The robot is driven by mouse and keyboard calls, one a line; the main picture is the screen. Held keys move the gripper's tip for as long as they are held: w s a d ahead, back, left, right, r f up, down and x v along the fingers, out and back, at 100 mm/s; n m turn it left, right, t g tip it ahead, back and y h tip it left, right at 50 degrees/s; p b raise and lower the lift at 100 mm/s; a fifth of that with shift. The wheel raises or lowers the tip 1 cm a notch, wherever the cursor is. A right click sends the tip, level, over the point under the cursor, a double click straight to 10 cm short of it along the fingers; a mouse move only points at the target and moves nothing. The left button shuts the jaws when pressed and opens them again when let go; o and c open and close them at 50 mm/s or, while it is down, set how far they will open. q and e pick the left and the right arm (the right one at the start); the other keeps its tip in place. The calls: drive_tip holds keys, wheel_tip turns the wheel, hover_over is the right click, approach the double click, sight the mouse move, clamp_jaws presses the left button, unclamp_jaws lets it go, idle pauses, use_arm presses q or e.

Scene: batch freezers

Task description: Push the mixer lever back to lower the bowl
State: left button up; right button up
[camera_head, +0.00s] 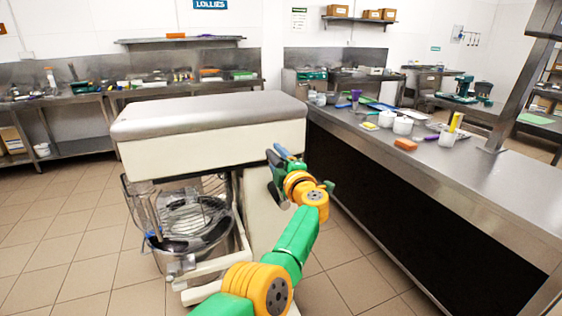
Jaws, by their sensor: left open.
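The mixer (180,154) stands at centre left, a large cream body with a grey metal top. Its steel bowl (205,258) sits below the head, behind a wire guard (190,208). My left arm, green and orange, reaches up from the bottom to the mixer's right side. My left gripper (277,172) is open beside the column, just below the head's right end. A small blue piece shows at the gripper; I cannot tell whether it is the lever or part of the gripper. The lever is not clearly visible. My right gripper is not in view.
A long steel counter (440,185) runs along the right, close to my arm. It carries white tubs (402,125), an orange block (405,145) and a yellow bottle (455,122). Benches line the back wall. Tiled floor (60,235) is free at left.

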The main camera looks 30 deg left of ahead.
use_arm(q)
drive_tip(key=shift+s+d+r+p, duration=0.4)
drive_tip(key=shift+s+d+p, duration=0.3)
drive_tip(key=shift+p, duration=0.55)
drive_tip(key=shift+f+v, duration=0.15)
drive_tip(key=shift+v, duration=1)
drive_tip(key=shift+f+v, duration=0.2)
drive_tip(key=shift+v, duration=0.95)
drive_tip(key=shift+w, duration=0.1)
